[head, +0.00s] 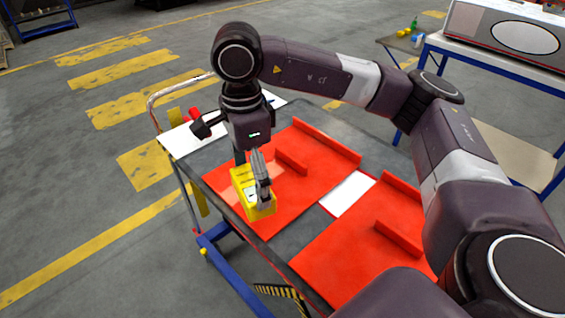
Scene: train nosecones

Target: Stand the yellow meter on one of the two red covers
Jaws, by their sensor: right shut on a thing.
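The yellow meter (243,183) is in my right gripper (257,188), which is shut on it and points down. The meter looks upright and shows over the left edge area of the far red cover (314,187). I cannot tell whether its base touches the cover. The near red cover (345,262) lies to the lower right, with nothing on its visible part; my right arm hides some of it. Both covers lie flat and have raised red ribs. My left gripper is not in view.
The covers lie on a dark-topped cart (292,238) with a blue frame. A white sheet (347,194) lies between them. A red-and-black item (198,122) shows at the cart's far left corner. A white workbench (490,55) stands at the upper right. Open floor is to the left.

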